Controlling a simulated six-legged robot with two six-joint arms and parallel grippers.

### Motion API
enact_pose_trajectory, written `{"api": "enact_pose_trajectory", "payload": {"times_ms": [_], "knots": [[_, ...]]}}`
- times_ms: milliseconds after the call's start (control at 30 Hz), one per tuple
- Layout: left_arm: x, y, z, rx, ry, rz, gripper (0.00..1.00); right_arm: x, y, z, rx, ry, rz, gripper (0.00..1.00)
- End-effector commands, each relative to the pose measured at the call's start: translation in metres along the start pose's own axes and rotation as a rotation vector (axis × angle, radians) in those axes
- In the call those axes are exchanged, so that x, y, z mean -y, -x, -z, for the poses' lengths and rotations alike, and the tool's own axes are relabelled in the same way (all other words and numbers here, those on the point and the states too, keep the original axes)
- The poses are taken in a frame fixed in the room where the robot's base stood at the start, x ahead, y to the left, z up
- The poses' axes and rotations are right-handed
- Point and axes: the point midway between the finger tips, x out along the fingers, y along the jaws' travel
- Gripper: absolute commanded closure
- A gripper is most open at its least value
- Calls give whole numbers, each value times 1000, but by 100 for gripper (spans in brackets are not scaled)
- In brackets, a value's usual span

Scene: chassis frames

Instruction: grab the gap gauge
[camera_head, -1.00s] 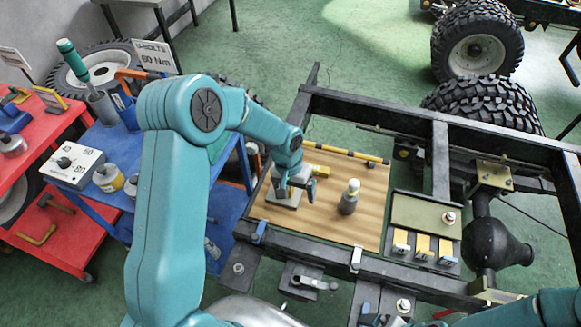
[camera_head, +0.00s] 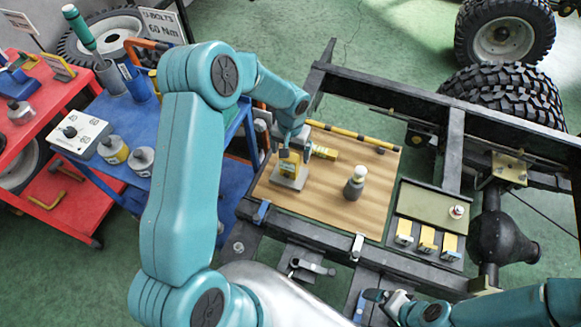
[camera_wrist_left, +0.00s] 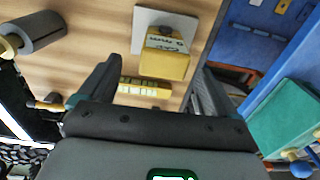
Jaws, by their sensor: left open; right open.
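The gap gauge (camera_head: 289,163) is a yellow block with dark lettering, standing on a pale grey plate on the wooden board. In the left wrist view the gauge (camera_wrist_left: 165,60) shows between the finger tips, its label partly readable as "mm". My left gripper (camera_head: 291,143) is open, close above the gauge, and partly covers it in the head view. In the left wrist view its fingers (camera_wrist_left: 160,68) are spread on either side of the gauge, and I cannot tell whether they touch it. My right gripper (camera_head: 377,300) is open and empty at the lower right, away from the board.
A yellow piece (camera_head: 325,152) lies just beside the gauge. A yellow-black bar (camera_head: 345,135) runs along the back. Dark chassis rails (camera_head: 390,97) surround the board. A blue cart (camera_head: 178,120) stands left.

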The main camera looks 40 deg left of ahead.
Motion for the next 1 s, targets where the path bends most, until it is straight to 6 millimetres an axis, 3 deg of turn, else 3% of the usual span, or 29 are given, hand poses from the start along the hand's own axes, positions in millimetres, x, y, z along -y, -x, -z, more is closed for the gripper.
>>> {"api": "enact_pose_trajectory", "payload": {"times_ms": [167,400,633,667,833,1000], "knots": [[0,-12,0,1,0,0,8,-1,-4,0,0,0,0,4],[1,-52,-1,1,1,-1,8,-6,-17,0,0,0,0,4],[2,-53,0,-1,1,-1,8,-6,-16,0,0,0,0,4],[2,-53,0,-1,1,-1,12,-6,-16,0,0,0,0,4],[2,-53,0,-1,1,-1,67,-6,-16,0,0,1,0,4],[1,-53,0,-1,0,-1,70,-6,-16,0,-1,0,0,4]]}}
